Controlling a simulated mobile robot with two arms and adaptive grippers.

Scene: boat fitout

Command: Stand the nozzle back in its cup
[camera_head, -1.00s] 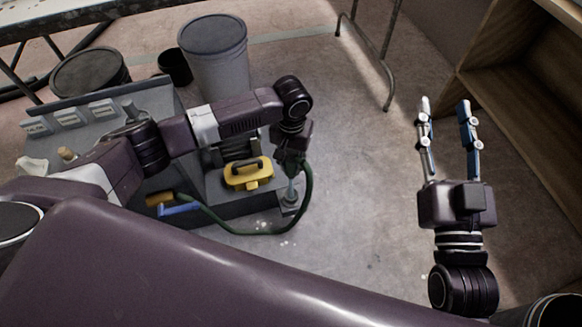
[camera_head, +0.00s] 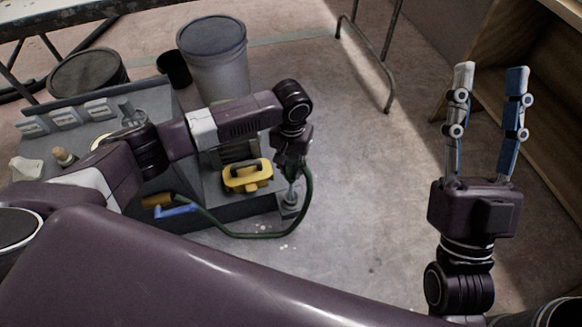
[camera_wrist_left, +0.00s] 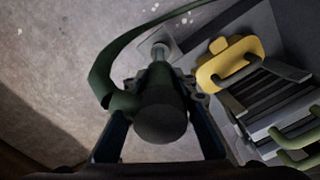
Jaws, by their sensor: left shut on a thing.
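The nozzle (camera_wrist_left: 160,118) is a dark piece with a pale metal spout and a green hose (camera_head: 240,235) looping from it. My left gripper (camera_head: 291,170) is shut on the nozzle and holds it about upright, spout down. In the left wrist view the gripper's fingers (camera_wrist_left: 160,135) lie on both sides of it. The grey cup (camera_head: 289,210) is at the front right corner of the grey unit. The spout is over or in the cup; I cannot tell how deep. My right gripper (camera_head: 487,125) is open and empty, away to the right.
A yellow handled piece (camera_head: 247,177) sits on the grey unit, left of the nozzle; it also shows in the left wrist view (camera_wrist_left: 230,65). A blue-handled part (camera_head: 176,210) lies at the unit's front. Grey bins (camera_head: 215,65) stand behind. A wooden shelf (camera_head: 545,120) is at the right; the floor between is clear.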

